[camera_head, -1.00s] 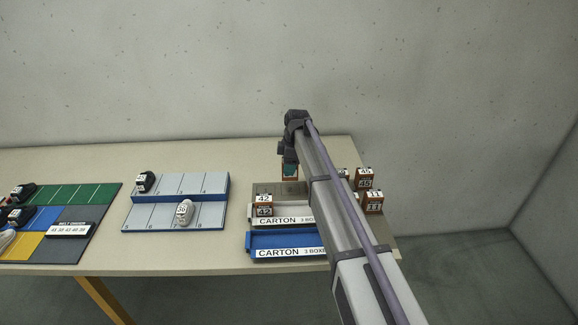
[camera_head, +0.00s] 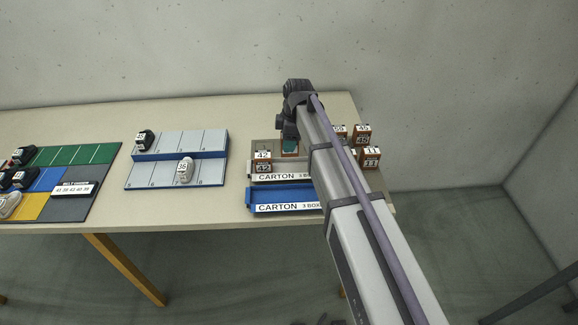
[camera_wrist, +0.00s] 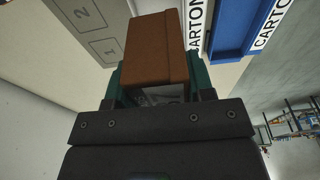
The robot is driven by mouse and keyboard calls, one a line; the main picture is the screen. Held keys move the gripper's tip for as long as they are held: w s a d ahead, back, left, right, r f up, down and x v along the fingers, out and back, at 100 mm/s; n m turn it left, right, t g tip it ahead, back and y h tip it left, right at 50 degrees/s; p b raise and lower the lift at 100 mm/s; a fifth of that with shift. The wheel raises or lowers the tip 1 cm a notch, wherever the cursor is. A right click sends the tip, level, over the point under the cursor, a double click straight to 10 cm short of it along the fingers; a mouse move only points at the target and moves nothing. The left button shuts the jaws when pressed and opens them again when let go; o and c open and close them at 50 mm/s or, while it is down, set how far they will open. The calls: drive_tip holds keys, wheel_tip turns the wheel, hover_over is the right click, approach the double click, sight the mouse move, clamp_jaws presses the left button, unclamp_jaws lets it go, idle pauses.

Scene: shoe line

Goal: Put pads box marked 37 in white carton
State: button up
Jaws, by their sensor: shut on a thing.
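My gripper (camera_wrist: 157,82) is shut on a brown box (camera_wrist: 155,45), seen close up in the wrist view. My arm hides the carton's right part. The carton's white label edge also shows in the wrist view (camera_wrist: 195,25). I cannot tell the held box's height.
A blue carton (camera_head: 265,208) stands in front of the white one. Several marked brown boxes (camera_head: 362,138) stand right of my arm. A mat with numbered squares (camera_wrist: 85,14) lies beside the held box in the wrist view. A shoe rack (camera_head: 178,156) stands left.

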wheel_tip(320, 180, down, 8)
drive_tip(key=b, duration=0.6)
drive_tip(key=shift+f, duration=0.1)
drive_tip(key=shift+r, duration=0.3)
drive_tip(key=shift+f, duration=0.2)
drive_tip(key=o, duration=0.9)
drive_tip(key=shift+o, duration=0.2)
drive_tip(key=r+p, duration=0.4)
drive_tip(key=d+r+p, duration=0.1)
drive_tip(key=r+p, duration=0.7)
drive_tip(key=shift+d+r+p, duration=0.3)
drive_tip(key=shift+d, duration=0.1)
drive_tip(key=s+d+m+h, duration=0.1)
drive_tip(key=s+d+m, duration=0.3)
drive_tip(key=s+m, duration=0.5)
drive_tip(key=s+d+m, duration=0.5)
drive_tip(key=s+m, duration=0.3)
drive_tip(key=s, duration=0.7)
drive_tip(key=shift+d+f+m+h, duration=0.25)
drive_tip(key=shift+d+m+h, duration=0.05)
drive_tip(key=shift+m+h, duration=0.1)
drive_tip(key=shift+s, duration=0.1)
